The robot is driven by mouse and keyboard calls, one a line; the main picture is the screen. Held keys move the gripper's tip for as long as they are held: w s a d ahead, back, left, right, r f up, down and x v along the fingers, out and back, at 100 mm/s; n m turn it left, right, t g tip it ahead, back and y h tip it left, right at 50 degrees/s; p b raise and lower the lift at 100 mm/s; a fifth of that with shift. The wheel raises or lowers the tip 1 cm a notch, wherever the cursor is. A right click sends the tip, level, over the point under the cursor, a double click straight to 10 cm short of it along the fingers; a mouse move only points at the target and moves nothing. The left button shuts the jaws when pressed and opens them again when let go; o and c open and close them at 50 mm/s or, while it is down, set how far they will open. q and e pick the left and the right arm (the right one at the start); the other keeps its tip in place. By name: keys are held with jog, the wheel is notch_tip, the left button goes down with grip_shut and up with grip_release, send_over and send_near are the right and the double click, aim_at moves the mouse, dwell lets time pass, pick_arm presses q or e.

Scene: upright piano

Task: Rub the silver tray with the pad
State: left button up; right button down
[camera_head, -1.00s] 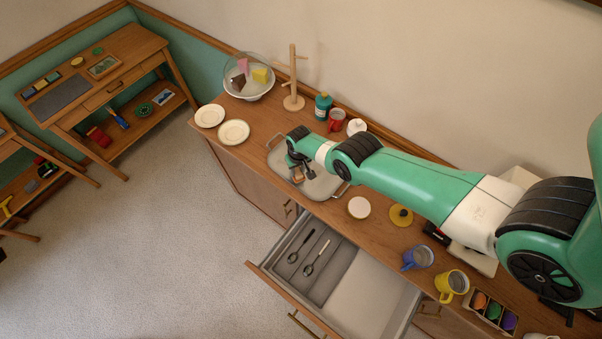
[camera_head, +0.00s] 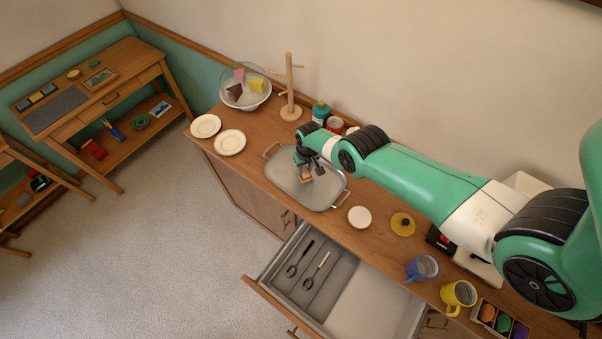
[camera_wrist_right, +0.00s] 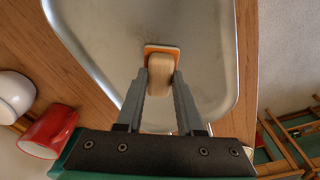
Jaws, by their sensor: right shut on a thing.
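The silver tray (camera_head: 322,195) lies on the wooden sideboard top, with a handle at each end. It also fills much of the right wrist view (camera_wrist_right: 95,35). My right gripper (camera_head: 308,170) is over the tray's middle. In the right wrist view my right gripper (camera_wrist_right: 160,88) is shut on the wooden handle of the pad (camera_wrist_right: 162,50), which has an orange layer and a pale edge. In the head view the pad (camera_head: 305,179) is small and partly hidden by the fingers. It appears down on the tray's surface. My left gripper is not in view.
Two plates (camera_head: 229,142) lie left of the tray. An open drawer (camera_head: 365,305) juts out in front.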

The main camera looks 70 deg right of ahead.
jog(key=shift+s+d+f, duration=0.2)
jog(key=shift+d, duration=0.3)
jog(key=shift+s+d+r, duration=0.1)
jog(key=shift+d+r, duration=0.1)
jog(key=shift+d, duration=0.15)
notch_tip(320, 180, up, 6)
jog(key=p, duration=0.5)
jog(key=shift+p, duration=0.35)
notch_tip(320, 180, up, 3)
jog(key=p, duration=0.3)
